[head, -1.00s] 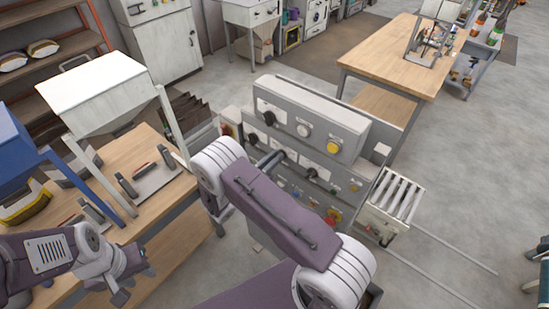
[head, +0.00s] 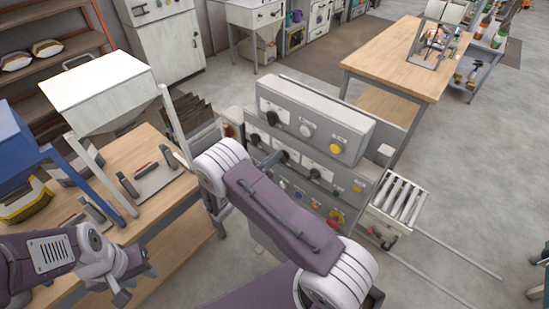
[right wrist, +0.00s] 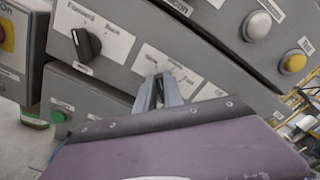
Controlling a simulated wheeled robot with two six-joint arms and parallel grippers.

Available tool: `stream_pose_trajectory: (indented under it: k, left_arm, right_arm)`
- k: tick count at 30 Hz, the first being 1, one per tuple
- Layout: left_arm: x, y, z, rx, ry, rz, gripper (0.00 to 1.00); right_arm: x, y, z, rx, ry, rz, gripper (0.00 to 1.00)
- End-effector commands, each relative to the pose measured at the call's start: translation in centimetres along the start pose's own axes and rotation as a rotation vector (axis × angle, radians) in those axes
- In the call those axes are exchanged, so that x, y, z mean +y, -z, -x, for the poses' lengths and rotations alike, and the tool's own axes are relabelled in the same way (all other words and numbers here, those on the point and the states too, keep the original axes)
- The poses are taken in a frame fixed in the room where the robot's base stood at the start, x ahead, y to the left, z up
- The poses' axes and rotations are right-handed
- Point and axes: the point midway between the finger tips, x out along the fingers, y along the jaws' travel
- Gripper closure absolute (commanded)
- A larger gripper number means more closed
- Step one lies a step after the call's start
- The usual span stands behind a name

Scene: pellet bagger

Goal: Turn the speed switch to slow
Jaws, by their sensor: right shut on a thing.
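The speed switch sits on the grey panel under the Slow and Fast labels (right wrist: 172,68) in the right wrist view. My right gripper (right wrist: 158,90) is at that spot, its two narrow fingers shut on the switch. The fingers hide the knob, so its pointing direction cannot be told. In the head view the control panel (head: 318,125) stands in the middle, and my right arm covers part of its lower left. My left gripper (head: 136,284) is at the lower left, away from the panel, with its fingers apart and empty.
A black Forward/Back knob (right wrist: 86,44) is left of the speed switch. A green button (right wrist: 58,116) is below it, and a white button (right wrist: 257,25) and a yellow button (right wrist: 293,62) are at upper right. A wooden workbench (head: 185,215) stands left of the machine.

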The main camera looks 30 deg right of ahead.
Motion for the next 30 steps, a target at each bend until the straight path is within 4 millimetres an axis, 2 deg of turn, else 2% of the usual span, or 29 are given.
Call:
stream_pose_trajectory:
  k: [9,25,26,27,30]
  left_arm:
    - [0.0,0.0,-0.02,0.0,0.0,0.0,0.64]
    - [0.0,0.0,-0.03,0.0,0.0,0.0,0.64]
    - [0.0,0.0,-0.03,0.0,0.0,0.0,0.64]
    - [0.0,0.0,-0.03,0.0,0.0,0.0,0.64]
    - [0.0,0.0,-0.03,0.0,0.0,0.0,0.64]
  right_arm:
    - [0.14,-0.07,-0.03,-0.001,0.002,0.104,1.0]
    - [0.16,-0.07,-0.03,-0.002,0.002,0.123,1.0]
    - [0.15,-0.07,-0.03,-0.002,0.002,0.123,0.8]
    - [0.15,-0.07,-0.03,-0.002,0.002,0.123,0.69]
    - [0.17,-0.04,-0.02,-0.001,0.002,0.123,0.66]
